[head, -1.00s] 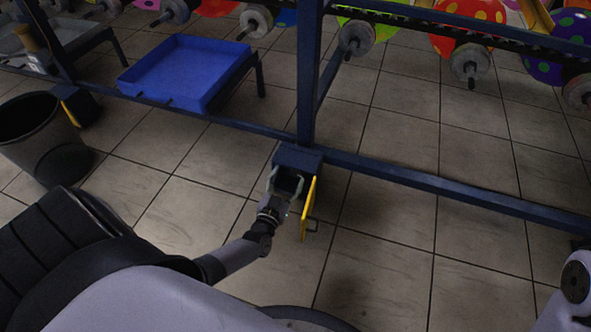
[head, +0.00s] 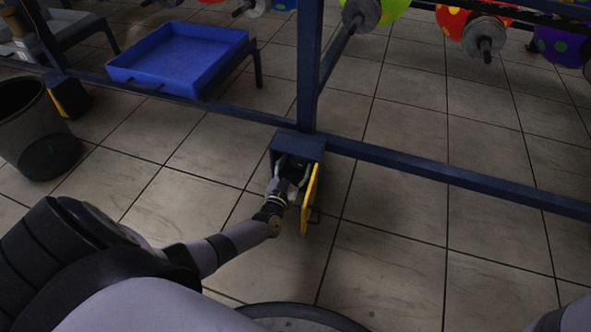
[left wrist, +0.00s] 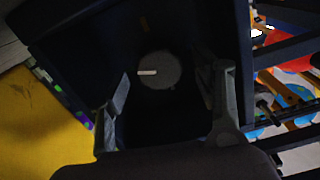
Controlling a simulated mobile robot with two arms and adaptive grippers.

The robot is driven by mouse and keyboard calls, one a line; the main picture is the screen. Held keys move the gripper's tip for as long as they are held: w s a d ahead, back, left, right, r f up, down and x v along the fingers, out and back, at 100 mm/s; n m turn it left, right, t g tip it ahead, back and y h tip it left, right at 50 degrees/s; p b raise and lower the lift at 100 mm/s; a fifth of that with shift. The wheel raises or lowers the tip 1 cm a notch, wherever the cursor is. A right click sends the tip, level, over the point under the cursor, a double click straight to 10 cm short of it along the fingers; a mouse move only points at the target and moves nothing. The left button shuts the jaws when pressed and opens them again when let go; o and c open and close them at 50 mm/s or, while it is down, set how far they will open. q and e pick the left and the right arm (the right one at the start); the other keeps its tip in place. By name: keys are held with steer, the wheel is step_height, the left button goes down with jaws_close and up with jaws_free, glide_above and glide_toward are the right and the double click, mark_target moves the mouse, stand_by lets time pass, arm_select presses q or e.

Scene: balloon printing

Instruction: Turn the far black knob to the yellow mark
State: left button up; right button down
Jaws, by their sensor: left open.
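The black knob (left wrist: 165,72) is round and dark, inside a dark blue box (head: 298,143). A pale pointer line on it points left in the left wrist view. The knob is hidden in the head view. My right gripper is out of view.
The yellow door (head: 311,200) of the box stands open, close beside my left gripper. A blue frame rail (head: 450,180) runs along the floor. A blue tray (head: 180,58) and a black bin (head: 35,130) stand to the left. The tiled floor in front is clear.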

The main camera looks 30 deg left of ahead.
arm_select(q)
steer(key=shift+w, duration=0.3)
steer(key=shift+c, duration=0.4)
steer(key=c, duration=1.1)
